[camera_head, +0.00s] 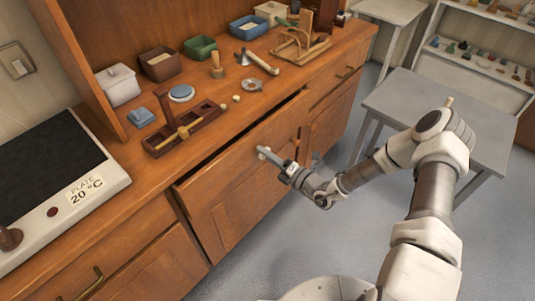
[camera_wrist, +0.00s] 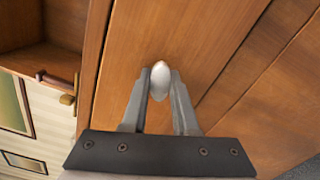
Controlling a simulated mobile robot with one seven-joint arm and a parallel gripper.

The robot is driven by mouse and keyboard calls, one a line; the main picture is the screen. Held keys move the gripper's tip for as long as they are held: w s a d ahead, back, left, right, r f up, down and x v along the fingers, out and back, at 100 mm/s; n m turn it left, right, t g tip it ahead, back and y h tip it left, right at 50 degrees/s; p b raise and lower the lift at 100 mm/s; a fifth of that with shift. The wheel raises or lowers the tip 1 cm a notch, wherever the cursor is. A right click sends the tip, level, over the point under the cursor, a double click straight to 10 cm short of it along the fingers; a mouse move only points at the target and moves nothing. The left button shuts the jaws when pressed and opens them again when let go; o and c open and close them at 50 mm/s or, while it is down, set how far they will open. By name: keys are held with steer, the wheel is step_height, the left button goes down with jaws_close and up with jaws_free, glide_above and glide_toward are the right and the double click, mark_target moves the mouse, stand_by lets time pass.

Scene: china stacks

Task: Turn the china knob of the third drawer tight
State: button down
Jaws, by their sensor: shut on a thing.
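The white china knob (camera_wrist: 160,78) sits on the wooden front of a drawer and shows between my fingertips in the wrist view. My gripper (camera_wrist: 160,84) is shut on the knob, with one finger on each side of it. In the head view my gripper (camera_head: 268,155) reaches the drawer front (camera_head: 240,150) from the right. The knob is mostly hidden by my fingers there. The drawer stands slightly open, with a dark gap along its top edge. I cannot tell how tight the knob is.
The counter holds a long wooden tray (camera_head: 152,146), several small bins such as a blue one (camera_head: 248,28), and a hot plate (camera_head: 45,130) at the left. A grey table (camera_head: 400,95) stands behind my arm. Brass handles (camera_head: 92,283) mark neighbouring drawers.

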steer(key=shift+m, duration=0.7)
steer(key=shift+m+p, duration=0.45)
steer(key=shift+m, duration=0.55)
steer(key=c, duration=0.6)
jaws_free()
steer(key=p+v, duration=0.1)
steer(key=v, duration=0.7)
steer(key=shift+p, duration=0.3)
